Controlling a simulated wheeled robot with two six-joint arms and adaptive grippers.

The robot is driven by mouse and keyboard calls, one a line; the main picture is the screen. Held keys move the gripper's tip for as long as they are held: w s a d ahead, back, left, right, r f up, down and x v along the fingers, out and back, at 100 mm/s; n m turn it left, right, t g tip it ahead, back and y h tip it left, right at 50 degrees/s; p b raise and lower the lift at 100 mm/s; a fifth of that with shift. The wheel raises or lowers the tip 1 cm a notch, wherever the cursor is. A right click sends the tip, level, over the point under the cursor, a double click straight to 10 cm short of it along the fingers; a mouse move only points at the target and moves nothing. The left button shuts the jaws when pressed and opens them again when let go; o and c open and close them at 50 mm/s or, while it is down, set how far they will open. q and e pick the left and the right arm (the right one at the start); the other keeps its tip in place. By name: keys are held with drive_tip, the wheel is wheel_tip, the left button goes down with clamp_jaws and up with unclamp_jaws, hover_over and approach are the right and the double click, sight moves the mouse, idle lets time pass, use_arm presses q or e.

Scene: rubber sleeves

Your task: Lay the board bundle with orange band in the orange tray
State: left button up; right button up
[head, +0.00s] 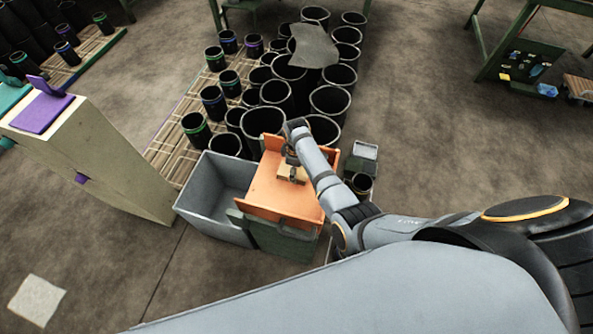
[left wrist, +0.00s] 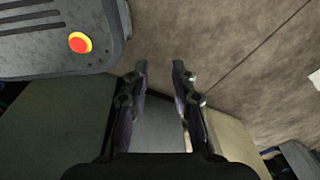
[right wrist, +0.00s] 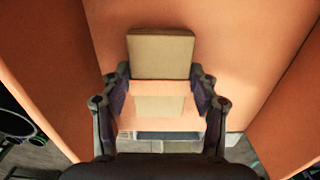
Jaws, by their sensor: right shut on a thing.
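The orange tray (head: 268,192) sits on a dark green bin, with raised walls on two sides. My right gripper (head: 293,165) is over the tray floor, shut on the board bundle (head: 291,177), a small tan block. In the right wrist view the bundle (right wrist: 160,57) is between the fingers of the gripper (right wrist: 160,92), with a pale orange band across it and the orange tray floor (right wrist: 225,50) around it. I cannot tell whether the bundle touches the floor. My left gripper (left wrist: 158,72) is open and empty in the left wrist view; it is outside the head view.
A grey bin (head: 215,190) stands left of the tray. Several black rubber sleeves (head: 263,125) stand behind, some on wooden pallets. A pale cabinet (head: 105,150) with a purple pad is at left. A small grey box (head: 365,150) is right of the arm. Floor at front left is mostly clear.

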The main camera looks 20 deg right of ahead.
drive_tip(key=shift+f, duration=0.1)
drive_tip(key=o, duration=1)
drive_tip(key=shift+d, duration=0.1)
drive_tip(key=shift+o, duration=1.3)
use_arm(q)
drive_tip(key=shift+s+a+f, duration=0.1)
drive_tip(key=shift+s+a, duration=0.2)
drive_tip(key=shift+s, duration=0.6)
use_arm(e)
drive_tip(key=shift+o, duration=0.3)
drive_tip(key=shift+r, duration=0.25)
use_arm(q)
drive_tip(key=shift+w+r+p, duration=0.1)
drive_tip(key=shift+r+p, duration=0.6)
drive_tip(key=shift+r, duration=0.1)
use_arm(e)
wheel_tip(320, 180, up, 12)
